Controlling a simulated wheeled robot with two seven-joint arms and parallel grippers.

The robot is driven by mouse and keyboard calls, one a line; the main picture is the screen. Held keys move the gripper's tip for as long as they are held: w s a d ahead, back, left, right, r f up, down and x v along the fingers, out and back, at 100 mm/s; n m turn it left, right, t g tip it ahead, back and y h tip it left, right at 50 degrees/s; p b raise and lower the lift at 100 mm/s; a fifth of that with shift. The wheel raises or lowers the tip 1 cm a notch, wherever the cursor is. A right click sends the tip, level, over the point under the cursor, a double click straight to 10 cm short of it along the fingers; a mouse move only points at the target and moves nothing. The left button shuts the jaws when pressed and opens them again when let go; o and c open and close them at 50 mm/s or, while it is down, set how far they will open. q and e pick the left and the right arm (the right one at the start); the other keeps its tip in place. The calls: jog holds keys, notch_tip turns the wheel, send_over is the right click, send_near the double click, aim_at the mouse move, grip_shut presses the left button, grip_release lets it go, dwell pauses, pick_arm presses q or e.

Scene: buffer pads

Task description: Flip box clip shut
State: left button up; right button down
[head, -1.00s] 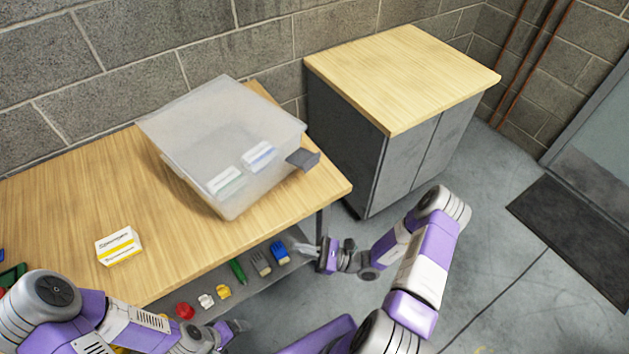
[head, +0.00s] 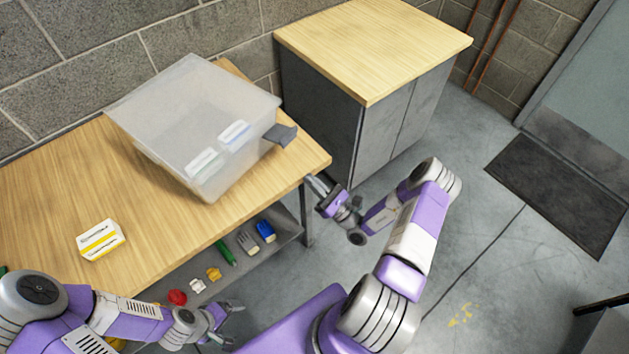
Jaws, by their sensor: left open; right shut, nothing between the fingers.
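The box (head: 190,125) is a translucent plastic container with a lid, standing on the wooden table. The grey clip (head: 281,135) sticks outward from the box's right side, flipped out. My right gripper (head: 314,183) is shut and empty beside the table's right edge, below and to the right of the clip and apart from it. My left gripper (head: 236,322) is open and empty, low in front of the table, far from the box.
A yellow-and-white carton (head: 100,240) lies on the table (head: 150,225) at the left. A lower shelf (head: 276,240) holds several small coloured items. A grey cabinet (head: 372,135) with a wooden top stands to the right of the table. Floor at right is clear around a dark mat (head: 560,195).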

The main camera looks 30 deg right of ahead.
aim_at(280, 136)
jog(key=x, duration=0.6)
jog(key=r, duration=0.1)
jog(key=w+r, duration=0.1)
jog(key=r, duration=0.1)
jog(key=shift+w+a+r+b, duration=0.1)
jog(key=shift+a+r+b, duration=0.1)
jog(key=shift+b, duration=0.15)
jog(key=shift+w+r, duration=0.1)
jog(key=shift+r, duration=0.3)
